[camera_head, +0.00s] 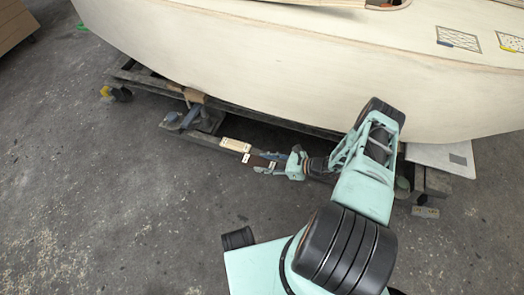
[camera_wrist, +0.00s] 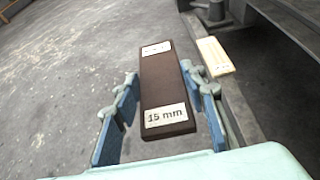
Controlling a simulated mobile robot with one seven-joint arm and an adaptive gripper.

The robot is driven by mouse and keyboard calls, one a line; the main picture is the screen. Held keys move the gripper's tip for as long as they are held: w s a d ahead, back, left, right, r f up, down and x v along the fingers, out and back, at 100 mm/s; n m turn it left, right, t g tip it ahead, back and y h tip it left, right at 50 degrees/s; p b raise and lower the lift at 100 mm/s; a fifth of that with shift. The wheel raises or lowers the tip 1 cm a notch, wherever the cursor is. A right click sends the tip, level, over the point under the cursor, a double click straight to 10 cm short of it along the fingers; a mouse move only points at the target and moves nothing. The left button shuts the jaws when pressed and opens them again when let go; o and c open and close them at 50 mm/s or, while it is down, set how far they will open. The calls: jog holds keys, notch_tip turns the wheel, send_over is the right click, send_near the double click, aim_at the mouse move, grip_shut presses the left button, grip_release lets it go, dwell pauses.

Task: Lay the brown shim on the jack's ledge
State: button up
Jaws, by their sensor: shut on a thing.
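The brown shim (camera_wrist: 166,82), marked "15 mm" on a white label, lies lengthwise between the blue finger pads of my gripper (camera_wrist: 160,78). My gripper is shut on it. In the head view the shim (camera_head: 258,161) shows at the tip of my gripper (camera_head: 268,164), beside the low timber of the cradle. A blue-grey fitting under the hull, probably the jack (camera_head: 188,117), stands further left and back, apart from the shim. Its ledge cannot be made out clearly. A grey part at the top of the wrist view (camera_wrist: 211,12) may belong to it.
A pale shim (camera_head: 235,145) lies on the cradle timber near my gripper; it also shows in the wrist view (camera_wrist: 214,56). The plywood hull (camera_head: 290,70) overhangs from behind. A brown block (camera_head: 193,96) sits under its edge. The concrete floor (camera_head: 120,200) in front is free.

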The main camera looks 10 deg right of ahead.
jog(key=shift+r, duration=0.1)
jog(key=w+d+r, duration=0.2)
jog(key=w+r, duration=0.1)
jog(key=r, duration=1.1)
jog(key=w+d+r, duration=0.2)
jog(key=w+r, duration=0.1)
jog(key=r, duration=1.1)
jog(key=s+a+r, duration=0.3)
jog(key=r, duration=0.6)
jog(key=s+a+r, duration=0.3)
jog(key=r, duration=0.6)
notch_tip(320, 180, up, 29)
jog(key=p, duration=3.5)
jog(key=shift+d+m+t+p, duration=0.2)
jog(key=shift+m+t+p, duration=0.1)
